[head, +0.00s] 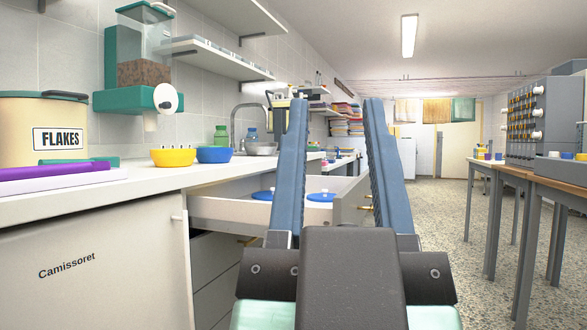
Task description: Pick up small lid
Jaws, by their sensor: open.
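Two blue lids with pale knobs lie in an open white drawer (228,212) under the counter. One lid (262,195) is at the left and partly hidden by my left finger. The other lid (321,197) shows between my fingers. I cannot tell which is the small lid. My gripper (336,103) has its two blue-grey fingers spread apart, with nothing between the tips. It points forward in front of the drawer in the picture, and no contact with a lid shows.
The counter (150,186) on the left holds a FLAKES tin (45,130), a yellow bowl (173,157), a blue bowl (214,154) and a purple book (55,171). A dispenser (140,75) hangs above. Tables (555,185) stand at the right. The floor between is clear.

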